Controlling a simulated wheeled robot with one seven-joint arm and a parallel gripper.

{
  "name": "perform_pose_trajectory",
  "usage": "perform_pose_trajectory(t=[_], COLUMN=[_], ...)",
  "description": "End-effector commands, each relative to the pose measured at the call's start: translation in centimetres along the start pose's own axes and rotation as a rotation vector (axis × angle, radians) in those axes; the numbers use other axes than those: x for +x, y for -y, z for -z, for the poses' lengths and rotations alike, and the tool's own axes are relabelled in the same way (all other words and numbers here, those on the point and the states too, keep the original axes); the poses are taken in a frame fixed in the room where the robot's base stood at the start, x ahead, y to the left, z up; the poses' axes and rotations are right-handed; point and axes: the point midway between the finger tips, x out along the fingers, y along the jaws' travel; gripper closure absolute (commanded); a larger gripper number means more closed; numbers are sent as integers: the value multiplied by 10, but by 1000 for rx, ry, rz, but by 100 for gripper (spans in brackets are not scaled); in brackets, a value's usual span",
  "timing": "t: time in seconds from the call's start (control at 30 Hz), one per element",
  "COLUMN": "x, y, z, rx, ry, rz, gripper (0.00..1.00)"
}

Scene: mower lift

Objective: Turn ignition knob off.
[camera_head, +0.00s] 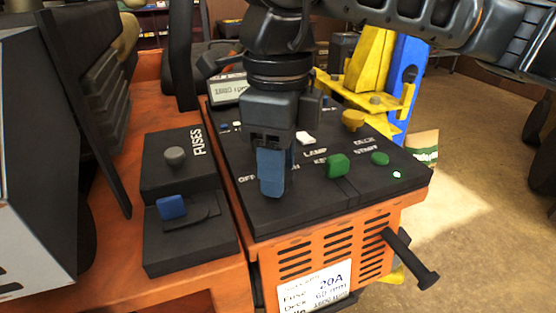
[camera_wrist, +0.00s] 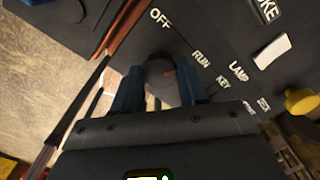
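In the head view my gripper (camera_head: 271,174) points down at the panel near the OFF label and hides the knob.
A green knob (camera_head: 337,166), a smaller green knob (camera_head: 380,158) and a yellow knob (camera_head: 353,120) stand to the right on the panel. The fuse box (camera_head: 180,160) with a blue piece (camera_head: 172,207) lies to the left. A black lever (camera_head: 410,258) sticks out in front.

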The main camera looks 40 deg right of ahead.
Motion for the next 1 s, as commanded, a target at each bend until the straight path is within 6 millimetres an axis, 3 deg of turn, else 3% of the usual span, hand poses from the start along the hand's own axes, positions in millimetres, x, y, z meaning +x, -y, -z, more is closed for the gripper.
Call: perform_pose_trajectory(t=[0.3, 0.67, 1.0], x=[0, 4, 8], y=[0, 0, 0], z=[0, 0, 0], rx=[0, -62, -316], ry=[0, 0, 1], rz=[1, 3, 5], gripper=[88, 88, 88])
